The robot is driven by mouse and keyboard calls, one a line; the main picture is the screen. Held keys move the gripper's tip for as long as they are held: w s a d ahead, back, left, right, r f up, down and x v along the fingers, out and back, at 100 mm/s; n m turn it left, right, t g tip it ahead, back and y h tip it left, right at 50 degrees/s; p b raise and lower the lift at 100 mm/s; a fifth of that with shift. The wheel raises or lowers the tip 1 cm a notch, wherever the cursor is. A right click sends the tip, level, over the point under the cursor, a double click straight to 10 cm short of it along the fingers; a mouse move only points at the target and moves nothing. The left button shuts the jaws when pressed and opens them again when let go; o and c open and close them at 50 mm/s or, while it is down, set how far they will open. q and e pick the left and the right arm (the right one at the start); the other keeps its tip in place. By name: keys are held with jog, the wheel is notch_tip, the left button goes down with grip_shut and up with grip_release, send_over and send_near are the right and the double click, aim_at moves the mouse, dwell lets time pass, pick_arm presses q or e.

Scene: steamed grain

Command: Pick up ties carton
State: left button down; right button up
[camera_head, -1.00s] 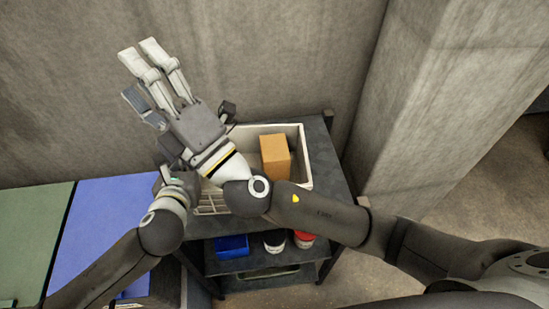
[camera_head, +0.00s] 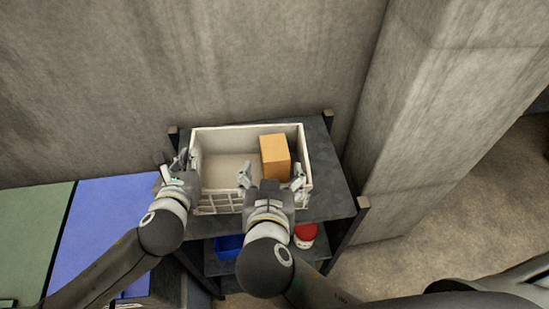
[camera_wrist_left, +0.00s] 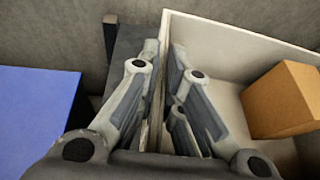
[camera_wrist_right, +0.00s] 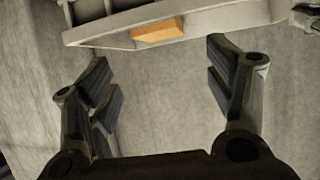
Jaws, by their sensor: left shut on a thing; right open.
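The ties carton is probably the plain orange-brown box (camera_head: 275,152) standing in the right part of a white crate (camera_head: 222,129); no label is readable. It also shows in the left wrist view (camera_wrist_left: 284,100) and partly over the crate rim in the right wrist view (camera_wrist_right: 158,31). My left gripper (camera_head: 177,168) is shut on the crate's left wall, with fingers on both sides of it in the left wrist view (camera_wrist_left: 160,95). My right gripper (camera_head: 272,180) is open at the crate's front right, its fingers spread and empty, apart from the box.
The crate stands on a dark shelf unit (camera_head: 335,195). A blue bin (camera_head: 229,246) and a red-topped container (camera_head: 305,236) are on the lower shelf. A concrete wall (camera_head: 250,60) is behind and a pillar (camera_head: 425,100) is right. Blue (camera_head: 105,230) and green (camera_head: 30,235) surfaces lie left.

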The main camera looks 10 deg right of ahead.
aim_at(275, 150)
jog(key=x, duration=1.1)
jog(key=shift+w+d+f, duration=0.15)
jog(key=shift+w+f, duration=0.05)
jog(key=shift+w, duration=0.05)
jog(key=c, duration=1.5)
notch_tip(275, 150, up, 18)
jog(key=shift+r, duration=0.1)
grip_shut()
pick_arm(q)
jog(key=c, duration=1.5)
grip_release()
jog(key=v, duration=1.1)
jog(key=shift+s, duration=0.4)
